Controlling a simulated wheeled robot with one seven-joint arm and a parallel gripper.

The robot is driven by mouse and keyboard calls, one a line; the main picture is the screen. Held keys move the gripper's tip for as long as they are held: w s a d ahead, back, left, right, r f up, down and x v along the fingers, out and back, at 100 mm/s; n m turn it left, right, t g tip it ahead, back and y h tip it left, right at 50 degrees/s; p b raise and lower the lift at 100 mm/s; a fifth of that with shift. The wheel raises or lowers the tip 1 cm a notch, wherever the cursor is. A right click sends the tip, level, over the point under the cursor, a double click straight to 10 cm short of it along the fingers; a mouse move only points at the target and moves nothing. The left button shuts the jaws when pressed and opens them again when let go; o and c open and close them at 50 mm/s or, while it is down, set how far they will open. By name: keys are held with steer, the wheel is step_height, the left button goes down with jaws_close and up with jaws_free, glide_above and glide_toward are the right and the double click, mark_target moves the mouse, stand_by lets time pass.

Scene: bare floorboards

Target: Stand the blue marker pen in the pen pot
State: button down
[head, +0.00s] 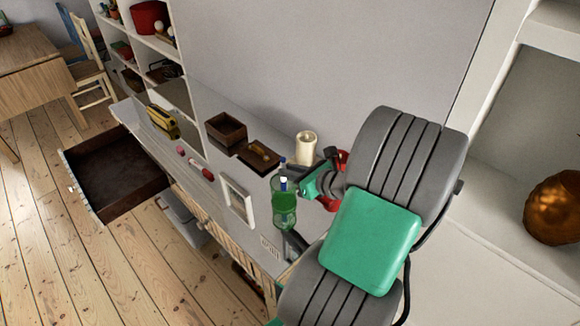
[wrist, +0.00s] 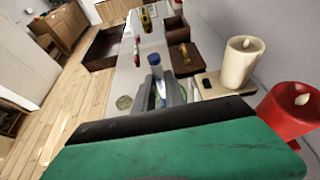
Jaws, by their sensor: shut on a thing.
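The blue marker pen (head: 283,161) stands roughly upright at the tip of my gripper (head: 290,182), its blue end up. In the wrist view the blue marker pen (wrist: 154,60) rises between the fingers of my gripper (wrist: 160,94), which are shut on it. A green see-through vessel (head: 285,208), apparently the pen pot, is directly below the pen in the head view. The pen's lower part overlaps the vessel's mouth there; I cannot tell how deep it is inside. The fingers and green gripper body hide most of the vessel in the wrist view.
A cream candle (head: 306,145) and a red candle (wrist: 292,112) stand close to my gripper. A wooden box (head: 226,129), a brown board (head: 259,157), a white frame (head: 237,201) and a yellow object (head: 163,122) share the top. A drawer (head: 113,170) hangs open.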

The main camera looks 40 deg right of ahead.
steer(key=shift+f, duration=0.55)
steer(key=c, duration=1.3)
jaws_free()
steer(key=shift+c, duration=0.2)
steer(key=v, duration=0.8)
steer(key=shift+w+f, duration=0.1)
